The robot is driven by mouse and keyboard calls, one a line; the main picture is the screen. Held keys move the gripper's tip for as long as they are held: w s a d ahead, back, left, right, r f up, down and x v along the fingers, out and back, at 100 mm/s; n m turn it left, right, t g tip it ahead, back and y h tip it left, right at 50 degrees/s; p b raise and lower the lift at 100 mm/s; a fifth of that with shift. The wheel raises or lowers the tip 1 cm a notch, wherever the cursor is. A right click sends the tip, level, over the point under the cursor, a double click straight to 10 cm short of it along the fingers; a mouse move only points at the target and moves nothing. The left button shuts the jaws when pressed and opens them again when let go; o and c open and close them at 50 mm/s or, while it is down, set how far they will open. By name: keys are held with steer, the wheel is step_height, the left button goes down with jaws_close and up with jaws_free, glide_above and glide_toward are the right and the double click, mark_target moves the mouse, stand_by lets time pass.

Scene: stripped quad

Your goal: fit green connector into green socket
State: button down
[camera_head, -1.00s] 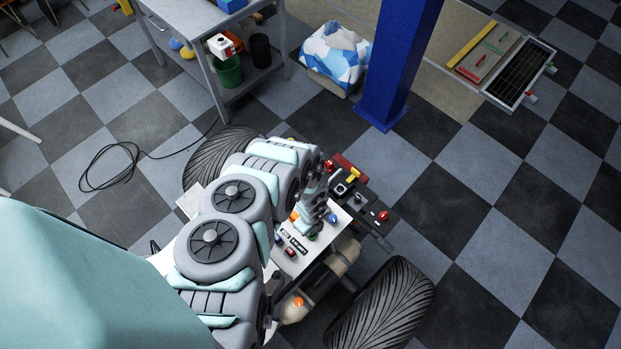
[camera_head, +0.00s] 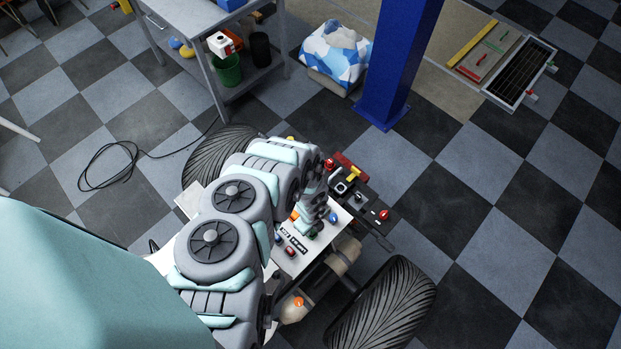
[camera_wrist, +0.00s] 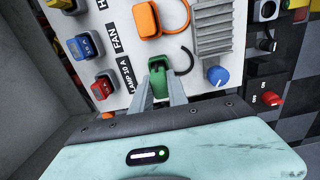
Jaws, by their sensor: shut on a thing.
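A green connector (camera_wrist: 158,82) shows between my gripper's fingers in the wrist view, up against the white panel (camera_wrist: 125,62). My gripper (camera_wrist: 160,88) is shut on it. A dark opening shows just above the connector on the panel; I cannot tell whether this is the green socket or how deep the connector sits. In the head view my gripper (camera_head: 312,232) is low over the panel, and the connector is mostly hidden by the arm.
A large tyre (camera_head: 385,305) stands near the panel.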

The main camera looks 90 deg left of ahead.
steer(key=shift+f+b, duration=0.95)
steer(key=shift+f, duration=0.1)
steer(key=c, duration=1.2)
jaws_free()
steer(key=shift+r, duration=0.1)
step_height(320, 180, up, 8)
steer(key=p, duration=0.8)
steer(key=shift+r, duration=0.15)
steer(key=shift+r+p, duration=0.75)
steer(key=shift+r, duration=0.5)
